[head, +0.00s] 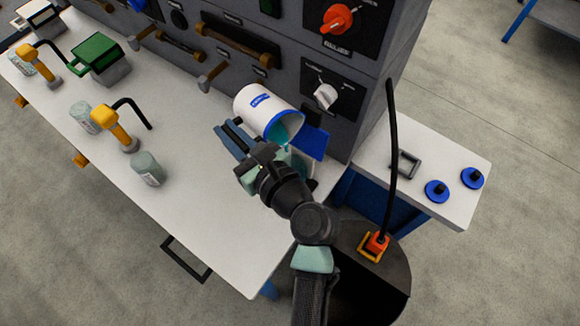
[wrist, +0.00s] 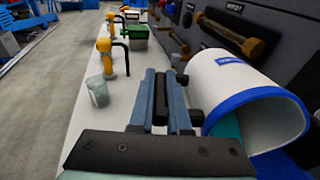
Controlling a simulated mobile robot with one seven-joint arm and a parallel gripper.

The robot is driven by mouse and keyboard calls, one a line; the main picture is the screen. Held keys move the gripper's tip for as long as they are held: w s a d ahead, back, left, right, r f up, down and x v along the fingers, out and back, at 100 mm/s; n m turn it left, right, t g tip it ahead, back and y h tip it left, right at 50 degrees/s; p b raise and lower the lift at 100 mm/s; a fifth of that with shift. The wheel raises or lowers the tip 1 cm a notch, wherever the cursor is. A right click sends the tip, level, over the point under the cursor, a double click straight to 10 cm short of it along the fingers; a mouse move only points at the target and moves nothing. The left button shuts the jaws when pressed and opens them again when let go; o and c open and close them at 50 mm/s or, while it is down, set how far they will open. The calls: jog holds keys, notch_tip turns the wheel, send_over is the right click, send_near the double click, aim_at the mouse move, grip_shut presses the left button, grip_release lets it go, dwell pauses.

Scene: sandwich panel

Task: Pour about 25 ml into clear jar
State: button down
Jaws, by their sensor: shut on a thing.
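A white container with a blue rim (head: 268,110) is tilted, its mouth facing down and to the right in the head view. Teal liquid (head: 281,132) shows at its lower lip, and a thin bit of teal shows just below the lip. My gripper (head: 232,138) is shut beside the container, on what looks like its dark handle; the container also shows in the wrist view (wrist: 240,88). A pale, clear-looking vessel (head: 299,161) shows partly under the lip, mostly hidden by my gripper and wrist. Its liquid level cannot be seen.
A clear glass jar (head: 148,168) stands on the white bench (head: 190,205), left of my gripper. Yellow taps (head: 113,127), another glass (head: 84,117) and a green-topped box (head: 97,55) stand farther left. A grey panel with knobs (head: 325,96) rises behind the container.

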jog(key=shift+s+a, duration=0.2)
jog(key=shift+s, duration=0.1)
jog(key=shift+r, duration=0.15)
jog(key=shift+w+r+p, duration=0.1)
jog(key=shift+r+p, duration=0.3)
jog(key=shift+p, duration=0.7)
jog(key=shift+r+g+h+p, duration=0.4)
jog(key=shift+g+p, duration=0.1)
jog(key=shift+p, duration=0.7)
jog(key=g+p, duration=0.1)
jog(key=p, duration=0.3)
jog(key=shift+h, duration=0.4)
jog(key=shift+p, duration=0.9)
jog(key=shift+f+g+h, duration=0.3)
jog(key=shift+f, duration=0.2)
jog(key=shift+r+p, duration=0.1)
jog(key=shift+p, duration=0.25)
jog(key=p, duration=0.3)
jog(key=shift+r+g, duration=0.25)
jog(key=shift+g, duration=0.05)
